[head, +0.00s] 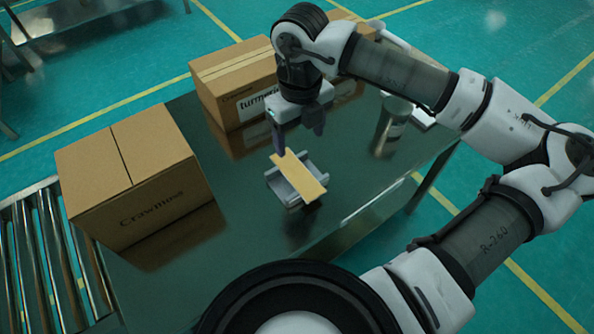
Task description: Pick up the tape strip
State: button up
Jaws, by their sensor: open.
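The tape strip (300,171) looks like a flat, tan, rectangular piece. It lies on a small grey metal holder (279,186) on the dark table (345,185), and its lower end reaches past the holder's edge. My gripper (297,140) is just above and behind the strip's upper end, with its fingers pointing down. The fingers are apart, with nothing seen between them. I cannot tell whether a fingertip touches the strip.
A large cardboard box (135,180) stands at the left of the table. A box marked turmeric (235,80) stands behind my gripper. A metallic cylinder (392,125) stands to the right. A roller conveyor (45,260) adjoins the table's left side.

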send_over(297, 173)
jog(key=f, duration=0.5)
jog(key=shift+s+d+f+p, duration=0.1)
jog(key=shift+s+d+p, duration=0.05)
jog(key=shift+d+p, duration=0.15)
jog(key=shift+a+f+p, duration=0.15)
jog(key=shift+f+p, duration=0.35)
jog(key=shift+f, duration=0.9)
jog(key=shift+a+f+p, duration=0.15)
jog(key=shift+f+p, duration=0.3)
jog(key=shift+f, duration=0.9)
jog(key=c, duration=1.1)
